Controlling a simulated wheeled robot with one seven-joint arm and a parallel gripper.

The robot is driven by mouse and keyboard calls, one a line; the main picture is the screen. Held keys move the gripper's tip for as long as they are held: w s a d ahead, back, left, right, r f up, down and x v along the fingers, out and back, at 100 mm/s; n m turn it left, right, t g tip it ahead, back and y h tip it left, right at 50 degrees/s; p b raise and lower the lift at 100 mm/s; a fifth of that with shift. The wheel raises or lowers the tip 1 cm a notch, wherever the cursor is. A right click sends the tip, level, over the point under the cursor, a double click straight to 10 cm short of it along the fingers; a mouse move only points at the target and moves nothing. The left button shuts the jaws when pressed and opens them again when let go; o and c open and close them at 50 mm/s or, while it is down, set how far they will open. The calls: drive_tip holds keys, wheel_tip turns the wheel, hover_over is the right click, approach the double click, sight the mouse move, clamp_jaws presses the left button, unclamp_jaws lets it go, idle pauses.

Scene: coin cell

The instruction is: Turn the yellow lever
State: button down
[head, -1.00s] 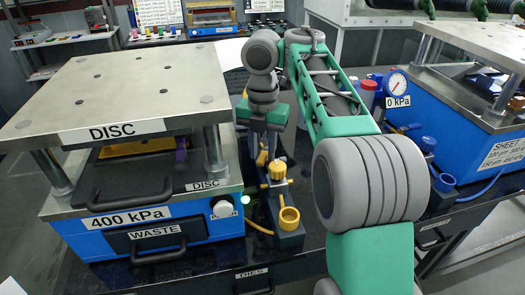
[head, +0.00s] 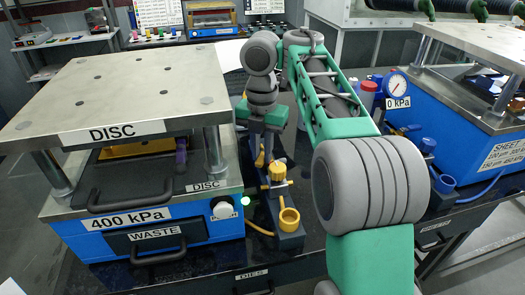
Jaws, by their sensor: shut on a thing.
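My gripper (head: 264,153) points down at the back of the dark valve block (head: 262,212) in the middle of the picture, to the right of the blue disc press. Its fingers are shut on the yellow lever (head: 259,159). Only a small part of the lever shows, as the fingers cover the rest. In front of it on the same block stand a yellow knob (head: 277,171) and a yellow ring-shaped cup (head: 289,217), both apart from my fingers.
The disc press (head: 160,223), labelled 400 kPa, stands close on the left, with black handles and a lit green lamp. A second blue press (head: 450,130) with a round gauge (head: 397,83) is at the right. Blue and red containers stand beside the gauge. My arm hides the middle right.

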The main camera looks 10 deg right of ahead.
drive_tip(key=shift+w+a+m, duration=0.3)
drive_tip(key=shift+w+m, duration=0.2)
drive_tip(key=shift+m, duration=1.4)
drive_tip(key=shift+w+a+m, duration=0.3)
drive_tip(key=shift+w+m, duration=0.25)
drive_tip(key=shift+m, duration=1.35)
drive_tip(key=shift+w+a+m, duration=0.3)
drive_tip(key=shift+w+m, duration=0.2)
drive_tip(key=shift+m, duration=1.4)
drive_tip(key=c, duration=1.3)
unclamp_jaws()
drive_tip(key=shift+r, duration=0.1)
wheel_tip(320, 180, up, 8)
drive_tip(key=p, duration=0.7)
